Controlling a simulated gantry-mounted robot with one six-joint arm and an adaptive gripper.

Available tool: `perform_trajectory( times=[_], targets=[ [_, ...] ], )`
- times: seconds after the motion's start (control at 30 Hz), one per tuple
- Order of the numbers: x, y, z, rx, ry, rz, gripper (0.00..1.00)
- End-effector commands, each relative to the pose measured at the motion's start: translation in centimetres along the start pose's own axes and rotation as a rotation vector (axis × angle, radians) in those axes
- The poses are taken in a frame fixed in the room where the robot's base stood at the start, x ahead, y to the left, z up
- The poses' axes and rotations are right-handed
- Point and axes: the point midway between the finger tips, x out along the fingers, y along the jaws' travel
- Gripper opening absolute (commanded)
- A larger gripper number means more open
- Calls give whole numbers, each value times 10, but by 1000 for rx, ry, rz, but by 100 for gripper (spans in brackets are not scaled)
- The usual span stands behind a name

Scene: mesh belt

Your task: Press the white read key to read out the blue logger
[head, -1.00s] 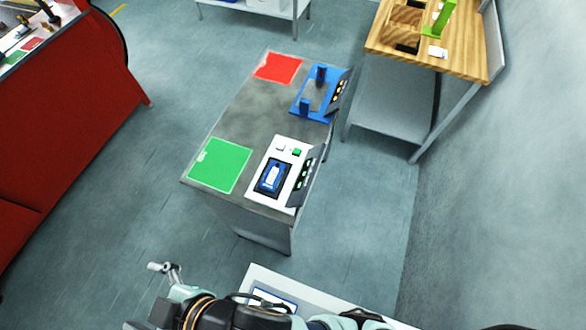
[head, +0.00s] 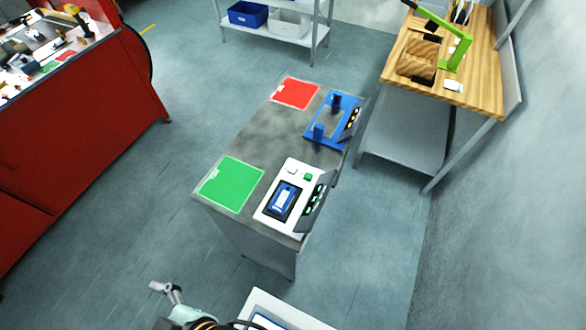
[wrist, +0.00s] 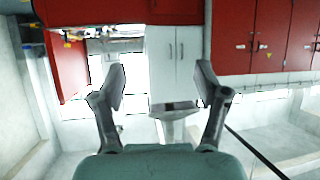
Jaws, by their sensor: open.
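The blue logger (head: 284,200) lies in the dark recess of a white reader unit (head: 267,214) on the grey cabinet top. The white read key (head: 292,170) is a small square at the unit's far edge, beside a green key (head: 308,176). A dark panel with green lights (head: 316,203) stands along the unit's right side. In the wrist view my gripper (wrist: 162,85) is open with nothing between its fingers. In the head view part of my gripper (head: 165,288) shows at the bottom, apart from and nearer than the cabinet.
A green mat (head: 231,184), a red mat (head: 296,94) and a blue stand (head: 325,137) share the cabinet top (head: 262,139). A wooden-topped bench (head: 480,88) stands at the right, a red counter (head: 70,130) at the left.

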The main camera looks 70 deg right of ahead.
Motion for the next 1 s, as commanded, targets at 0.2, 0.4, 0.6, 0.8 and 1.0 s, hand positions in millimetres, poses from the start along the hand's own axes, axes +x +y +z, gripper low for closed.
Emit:
perform_trajectory(
  times=[0.2, 0.4, 0.6, 0.8, 1.0],
  targets=[
    [0, 0, 0, 0, 0, 0, 31],
    [0, 0, 0, 0, 0, 0, 0],
    [0, 0, 0, 0, 0, 0, 0],
    [0, 0, 0, 0, 0, 0, 0],
    [0, 0, 0, 0, 0, 0, 0]
  ],
)
